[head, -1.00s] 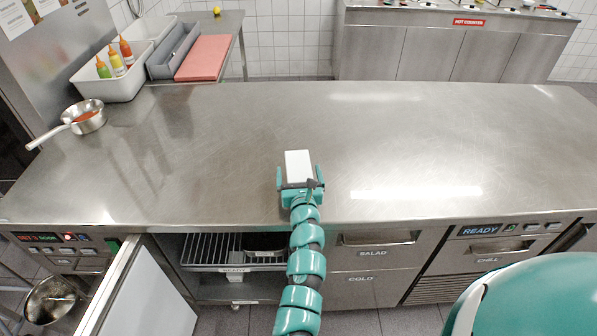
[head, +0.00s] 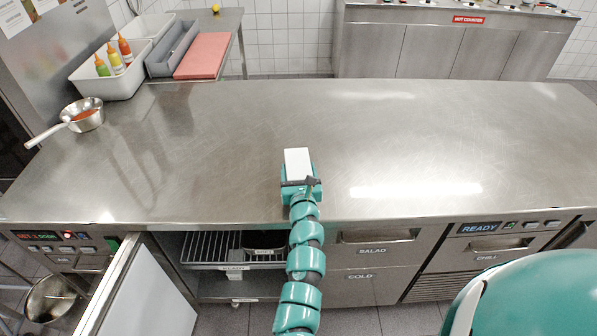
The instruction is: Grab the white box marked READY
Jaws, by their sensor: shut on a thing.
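A plain white box (head: 298,162) is at the front middle of the steel counter. My gripper (head: 300,176) is shut on it from the near side, with the box's far part showing beyond the fingers. No READY marking can be seen on the box's visible top. I cannot tell whether the box rests on the counter or is a little above it.
The steel counter (head: 420,130) is clear around the box. A saucepan (head: 86,115) stands at its left end. Below, a door (head: 150,295) stands open beside a wire rack (head: 215,247).

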